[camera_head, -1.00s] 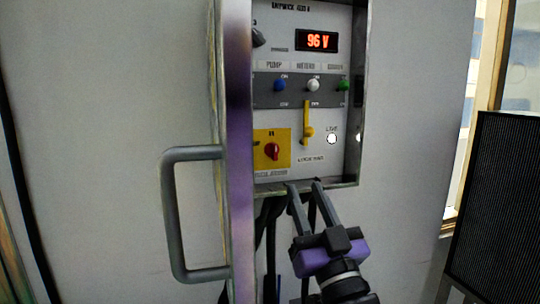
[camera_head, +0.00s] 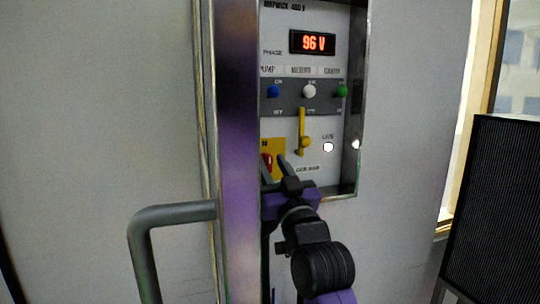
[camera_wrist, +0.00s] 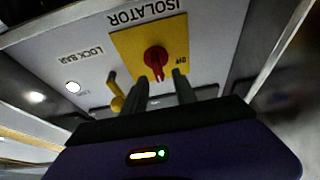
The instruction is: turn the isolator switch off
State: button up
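The isolator switch is a red knob (camera_head: 267,163) on a yellow plate (camera_head: 279,146) at the lower left of the panel. In the wrist view, which is upside down, the red knob (camera_wrist: 156,60) shows whole on its yellow plate (camera_wrist: 125,42), with the word ISOLATOR beside it. My gripper (camera_head: 275,166) is in front of the knob, its fingers pointing at the panel. In the wrist view my gripper (camera_wrist: 162,88) is open, with its fingers to either side of the knob's line. I cannot tell any contact. In the head view the fingers and hand hide part of the plate.
A yellow lever (camera_head: 302,135) stands just right of the plate, near a lit white lamp (camera_head: 328,147). The open door's edge (camera_head: 238,150) and handle (camera_head: 145,240) are close on the left.

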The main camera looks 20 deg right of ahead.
jog(key=shift+x, duration=0.95)
jog(key=shift+c, duration=0.2)
grip_shut()
